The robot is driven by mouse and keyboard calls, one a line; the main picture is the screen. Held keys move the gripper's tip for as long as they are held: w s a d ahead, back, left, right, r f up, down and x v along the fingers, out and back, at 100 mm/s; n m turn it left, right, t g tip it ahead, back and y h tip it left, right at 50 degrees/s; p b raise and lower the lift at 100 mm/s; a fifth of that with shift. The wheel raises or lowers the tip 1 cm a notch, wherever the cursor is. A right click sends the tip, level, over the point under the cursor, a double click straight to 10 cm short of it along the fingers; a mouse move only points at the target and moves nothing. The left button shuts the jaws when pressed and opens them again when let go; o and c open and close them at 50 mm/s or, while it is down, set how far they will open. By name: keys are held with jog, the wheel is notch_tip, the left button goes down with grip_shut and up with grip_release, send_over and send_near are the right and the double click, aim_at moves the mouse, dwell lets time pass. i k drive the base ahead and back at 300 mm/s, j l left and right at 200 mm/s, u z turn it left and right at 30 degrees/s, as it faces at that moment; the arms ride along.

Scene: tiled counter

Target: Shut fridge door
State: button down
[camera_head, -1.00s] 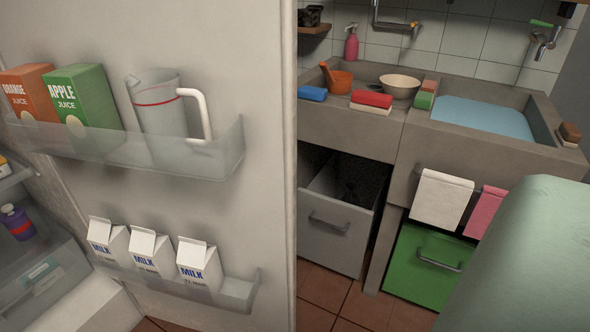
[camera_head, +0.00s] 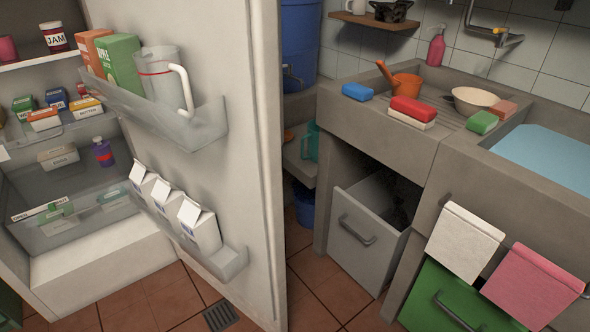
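The fridge door (camera_head: 243,110) stands open, its inner side facing me, with its free edge at the middle of the view. Its upper shelf (camera_head: 207,128) holds an orange carton, a green juice carton (camera_head: 124,62) and a jug (camera_head: 160,85). Its lower shelf (camera_head: 233,262) holds three milk cartons (camera_head: 198,223). The open fridge interior (camera_head: 70,180) shows at the left, with jam, butter and other packets on its shelves. My gripper is not in view.
A concrete sink counter (camera_head: 385,125) stands to the right of the door, with a partly open grey drawer (camera_head: 352,240) below it. A green drawer (camera_head: 440,300) and hanging towels (camera_head: 465,240) are at the lower right. Tiled floor (camera_head: 325,290) lies clear between door and drawers.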

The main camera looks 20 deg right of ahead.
aim_at(227, 160)
jog(key=k+l, duration=0.1)
jog(key=l, duration=0.3)
jog(key=k+l, duration=0.1)
jog(key=l, duration=0.3)
jog(key=k+l, duration=0.1)
jog(key=l, duration=0.3)
jog(key=i+l, duration=0.1)
jog(key=l, duration=0.6)
jog(key=i, duration=0.3)
